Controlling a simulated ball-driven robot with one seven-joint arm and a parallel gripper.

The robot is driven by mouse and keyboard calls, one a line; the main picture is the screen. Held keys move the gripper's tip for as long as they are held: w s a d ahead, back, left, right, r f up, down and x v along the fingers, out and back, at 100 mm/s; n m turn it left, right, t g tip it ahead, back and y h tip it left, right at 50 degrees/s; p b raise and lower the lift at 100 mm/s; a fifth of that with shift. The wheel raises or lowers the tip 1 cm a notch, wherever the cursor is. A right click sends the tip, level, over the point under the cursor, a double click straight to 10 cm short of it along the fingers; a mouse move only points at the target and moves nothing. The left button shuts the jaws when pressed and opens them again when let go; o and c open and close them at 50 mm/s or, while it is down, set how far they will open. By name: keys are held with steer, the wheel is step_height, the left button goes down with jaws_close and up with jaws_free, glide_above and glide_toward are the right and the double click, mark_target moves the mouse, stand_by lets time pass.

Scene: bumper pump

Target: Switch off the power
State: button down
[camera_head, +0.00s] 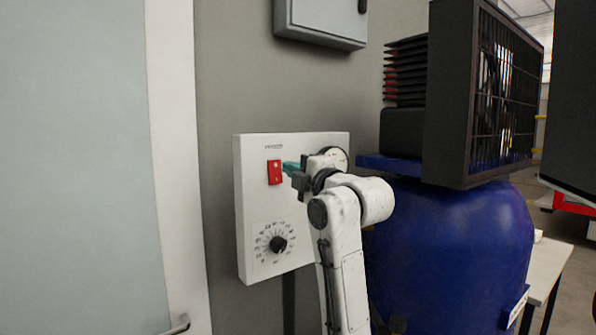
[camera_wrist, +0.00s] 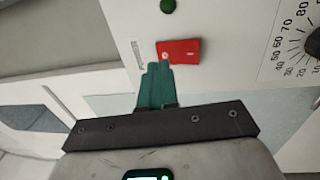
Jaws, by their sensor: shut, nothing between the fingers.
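The red power switch (camera_head: 274,172) sits on a white control panel (camera_head: 262,209) on the wall. It also shows in the wrist view as a red rectangle (camera_wrist: 182,51) with a small white mark near its left end. My gripper (camera_head: 287,167) has green fingers, shut and empty. Its tips are just right of the switch in the head view. In the wrist view the fingertips (camera_wrist: 157,68) appear right by the switch's lower left edge; whether they touch it cannot be told.
A black dial (camera_head: 278,244) with a numbered scale is lower on the panel. A large blue tank (camera_head: 455,250) with a black caged unit (camera_head: 485,95) stands to the right. A grey box (camera_head: 320,22) hangs above. A pale door (camera_head: 80,170) is at left.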

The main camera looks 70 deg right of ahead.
steer(key=s+a+r+b, duration=0.1)
steer(key=s+a+b, duration=0.1)
steer(key=s+a, duration=0.3)
steer(key=s, duration=0.3)
steer(key=shift+s+a+r, duration=0.15)
steer(key=shift+s+r, duration=0.05)
steer(key=shift+s, duration=0.2)
steer(key=shift+f, duration=0.1)
